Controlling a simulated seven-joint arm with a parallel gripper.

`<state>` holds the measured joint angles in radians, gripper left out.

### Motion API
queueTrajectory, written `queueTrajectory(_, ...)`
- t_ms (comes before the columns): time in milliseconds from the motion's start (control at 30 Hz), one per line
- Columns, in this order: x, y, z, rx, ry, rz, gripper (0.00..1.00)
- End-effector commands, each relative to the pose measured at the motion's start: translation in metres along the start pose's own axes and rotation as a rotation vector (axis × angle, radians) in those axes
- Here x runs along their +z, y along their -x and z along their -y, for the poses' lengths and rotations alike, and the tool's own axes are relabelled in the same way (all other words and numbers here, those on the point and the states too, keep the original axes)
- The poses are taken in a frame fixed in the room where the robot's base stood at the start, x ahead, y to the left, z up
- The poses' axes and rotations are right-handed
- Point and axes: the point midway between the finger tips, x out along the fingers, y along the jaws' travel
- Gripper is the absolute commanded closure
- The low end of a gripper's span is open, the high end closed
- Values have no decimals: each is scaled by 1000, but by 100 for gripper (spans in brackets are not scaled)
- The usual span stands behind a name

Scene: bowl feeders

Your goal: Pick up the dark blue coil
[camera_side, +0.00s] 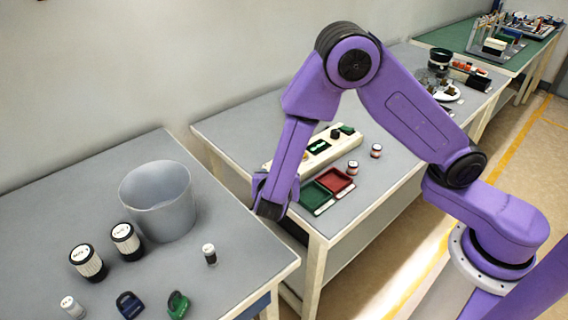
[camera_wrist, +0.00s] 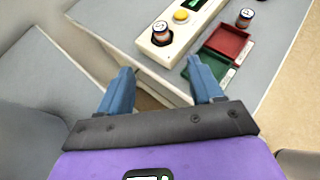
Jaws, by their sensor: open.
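The dark blue coil (camera_side: 129,305), a small piece with a loop-like top, lies at the front edge of the side view on the left grey table. A similar green piece (camera_side: 178,304) lies just right of it. My gripper (camera_side: 268,208) is far to the right of the coil and higher, over the gap between the two tables. In the wrist view its two blue fingers (camera_wrist: 160,68) are spread apart with nothing between them. The coil does not show in the wrist view.
Behind the coil stand a grey bin (camera_side: 160,205), two black-and-white canisters (camera_side: 88,262) and a small dark-topped jar (camera_side: 209,254). A white-capped jar (camera_side: 72,307) stands left of it. The other table holds a cream feeder strip (camera_wrist: 160,52), a red tray (camera_wrist: 228,42) and a green tray (camera_wrist: 207,68).

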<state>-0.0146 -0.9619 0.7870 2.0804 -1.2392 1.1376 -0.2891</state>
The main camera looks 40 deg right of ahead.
Motion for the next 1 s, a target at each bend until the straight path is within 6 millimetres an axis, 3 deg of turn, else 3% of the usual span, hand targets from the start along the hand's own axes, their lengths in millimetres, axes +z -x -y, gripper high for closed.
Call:
queueTrajectory(167,-1,-18,-2,2,13,7,34)
queueTrajectory(633,0,-104,-1,1,11,6,34)
queueTrajectory(1000,2,-133,0,2,9,5,34)
